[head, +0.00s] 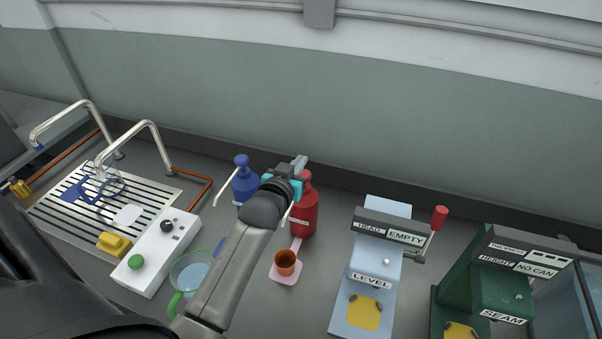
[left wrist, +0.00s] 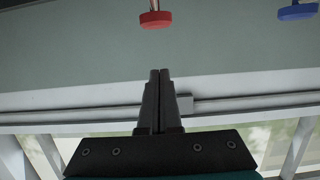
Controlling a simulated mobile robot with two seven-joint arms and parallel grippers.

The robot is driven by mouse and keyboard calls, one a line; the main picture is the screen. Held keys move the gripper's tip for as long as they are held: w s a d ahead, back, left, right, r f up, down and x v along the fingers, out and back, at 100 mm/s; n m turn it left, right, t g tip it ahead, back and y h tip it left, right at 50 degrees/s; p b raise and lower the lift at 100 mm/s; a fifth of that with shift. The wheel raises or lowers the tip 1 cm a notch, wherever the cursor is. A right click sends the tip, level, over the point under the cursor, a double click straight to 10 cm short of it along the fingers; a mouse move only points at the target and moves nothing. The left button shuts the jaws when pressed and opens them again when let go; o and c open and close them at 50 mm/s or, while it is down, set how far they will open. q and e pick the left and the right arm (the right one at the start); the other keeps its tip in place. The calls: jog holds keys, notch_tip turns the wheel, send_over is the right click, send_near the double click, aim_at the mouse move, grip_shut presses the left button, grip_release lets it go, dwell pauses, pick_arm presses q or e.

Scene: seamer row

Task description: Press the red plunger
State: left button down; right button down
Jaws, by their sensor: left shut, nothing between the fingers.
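A red pump bottle (head: 304,214) stands upright at the back of the counter, partly hidden by my left arm and gripper. Its red plunger also shows as a red disc (left wrist: 155,20) at the top of the left wrist view. A blue pump bottle (head: 240,185) stands left of it, and its blue plunger (left wrist: 298,12) shows at the top right of the left wrist view. My left gripper (head: 300,163) is shut and empty, by the red bottle's top in the head view. In the left wrist view its fingertips (left wrist: 160,72) are apart from the red plunger.
An orange cup (head: 285,262) on a pink coaster (head: 284,276) stands in front of the red bottle. A light-blue machine (head: 345,300) and a green machine (head: 455,285) stand to the right. A white button box (head: 150,262), a green-handled jug (head: 183,278) and a slotted drain tray (head: 70,225) are left.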

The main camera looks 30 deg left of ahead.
aim_at(305, 170)
pick_arm(q)
jog(key=f, duration=0.1)
jog(key=w+f, duration=0.1)
jog(key=f, duration=0.1)
jog(key=shift+w+a, duration=0.15)
jog(key=shift+f, duration=0.65)
jog(key=shift+f+b, duration=0.9)
jog(key=shift+f, duration=0.4)
jog(key=shift+r, duration=0.1)
jog(key=shift+r+p, duration=0.6)
jog(key=shift+p, duration=0.15)
notch_tip(305, 170, up, 3)
jog(key=p, duration=0.3)
jog(key=shift+r, duration=0.2)
jog(key=v, duration=1)
jog(key=shift+f, duration=0.2)
